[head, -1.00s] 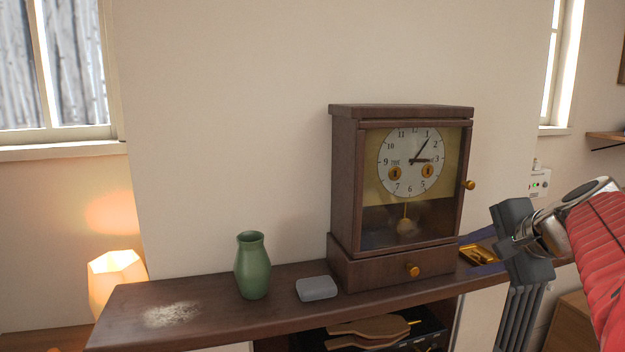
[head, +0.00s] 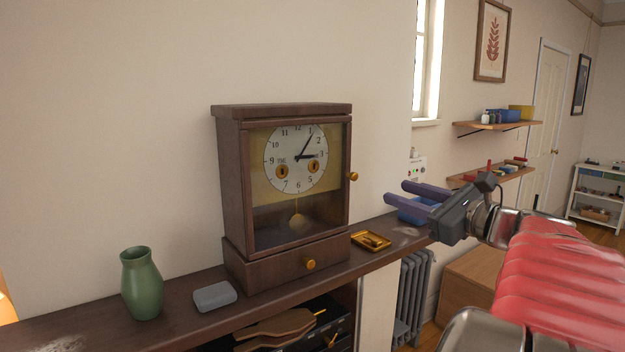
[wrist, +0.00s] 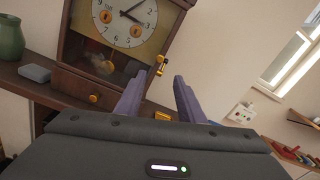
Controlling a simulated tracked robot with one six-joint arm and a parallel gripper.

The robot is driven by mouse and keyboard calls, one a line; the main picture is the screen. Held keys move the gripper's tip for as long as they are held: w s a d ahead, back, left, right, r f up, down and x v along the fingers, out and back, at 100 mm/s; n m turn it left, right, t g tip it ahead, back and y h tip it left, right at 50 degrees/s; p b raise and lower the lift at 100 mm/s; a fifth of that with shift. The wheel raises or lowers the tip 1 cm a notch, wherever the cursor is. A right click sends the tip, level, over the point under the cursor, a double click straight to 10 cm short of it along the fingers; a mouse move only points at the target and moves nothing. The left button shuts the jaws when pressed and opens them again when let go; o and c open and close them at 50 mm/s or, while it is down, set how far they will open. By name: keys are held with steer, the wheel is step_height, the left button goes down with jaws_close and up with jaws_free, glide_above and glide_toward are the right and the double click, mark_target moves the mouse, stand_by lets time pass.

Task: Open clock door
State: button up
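The brown wooden clock (head: 230,180) stands on the mantel shelf, with a glazed front door (head: 348,150) that sits shut. A small brass knob (head: 352,176) is on the right edge of the door, and it also shows in the wrist view (wrist: 160,59). A second brass knob (head: 310,264) is on the drawer below. My gripper (head: 415,197) is to the right of the clock, with its two purple fingers apart and nothing between them. In the wrist view the open fingers (wrist: 158,92) point towards the clock's right side, short of the door knob.
A green vase (head: 142,285) and a grey box (head: 214,296) stand left of the clock on the shelf (head: 190,327). A brass tray (head: 371,240) lies right of the clock. A radiator (head: 412,295) is below.

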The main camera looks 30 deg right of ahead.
mark_target(356, 179)
steer(key=shift+w, duration=0.1)
steer(key=w, duration=1.3)
steer(key=shift+w+a, duration=0.2)
steer(key=shift+w, duration=0.15)
steer(key=shift+c, duration=0.3)
jaws_close()
